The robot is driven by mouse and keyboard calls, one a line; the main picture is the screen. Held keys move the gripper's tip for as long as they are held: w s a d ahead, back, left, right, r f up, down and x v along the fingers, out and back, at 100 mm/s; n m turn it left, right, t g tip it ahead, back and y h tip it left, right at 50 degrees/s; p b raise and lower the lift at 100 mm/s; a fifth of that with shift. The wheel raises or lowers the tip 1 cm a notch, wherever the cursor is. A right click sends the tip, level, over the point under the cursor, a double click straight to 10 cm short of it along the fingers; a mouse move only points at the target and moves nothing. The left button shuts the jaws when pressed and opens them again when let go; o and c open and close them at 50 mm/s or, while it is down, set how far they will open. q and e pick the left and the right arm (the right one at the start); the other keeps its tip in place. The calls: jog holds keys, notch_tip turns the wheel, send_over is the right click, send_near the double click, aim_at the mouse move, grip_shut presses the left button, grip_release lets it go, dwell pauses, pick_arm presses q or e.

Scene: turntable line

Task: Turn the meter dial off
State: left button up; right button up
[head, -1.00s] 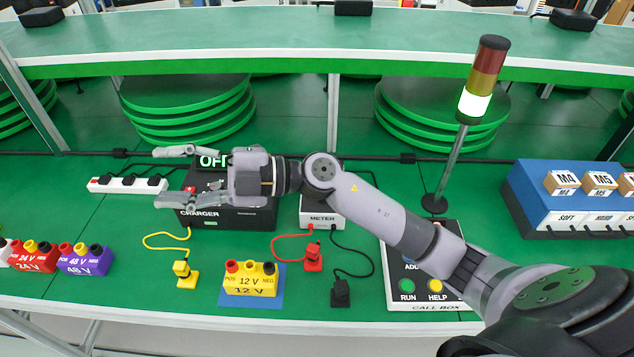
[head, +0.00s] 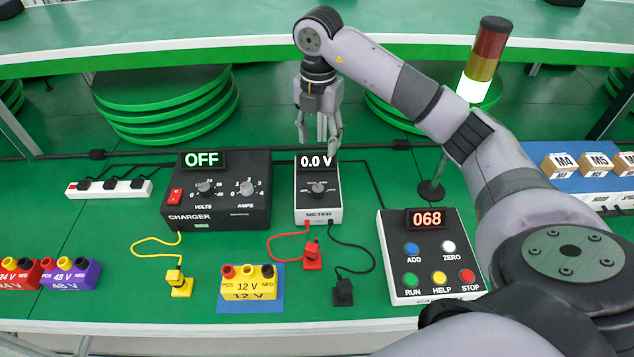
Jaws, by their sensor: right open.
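The meter (head: 318,205) is a small box with a black face and a white base marked METER, in the middle of the green bench. Its display (head: 316,161) reads 0.0 V. Its round dial (head: 318,188) is grey, below the display; I cannot read its exact setting. My right gripper (head: 318,148) points down just above the meter's top, with its fingers apart and nothing between them. The fingertips are near the display and above the dial; I cannot tell whether they touch the meter. My left gripper is not in view.
The charger (head: 217,215), showing OFF, stands left of the meter. The call box (head: 395,270), showing 068, is at right. Red and black leads run from the meter to a red plug (head: 311,257) and a black plug (head: 343,291). A yellow 12 V battery (head: 250,283) lies in front.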

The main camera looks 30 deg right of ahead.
aim_at(318, 187)
notch_tip(318, 187, down, 15)
jog(key=shift+f+p, duration=0.2)
jog(key=shift+p, duration=0.9)
jog(key=c, duration=1.2)
jog(key=shift+o, duration=0.2)
jog(key=n+b, duration=0.3)
jog(key=n, duration=0.2)
jog(key=shift+n+b, duration=1.25)
jog(key=shift+n, duration=1.15)
jog(key=shift+r, duration=0.1)
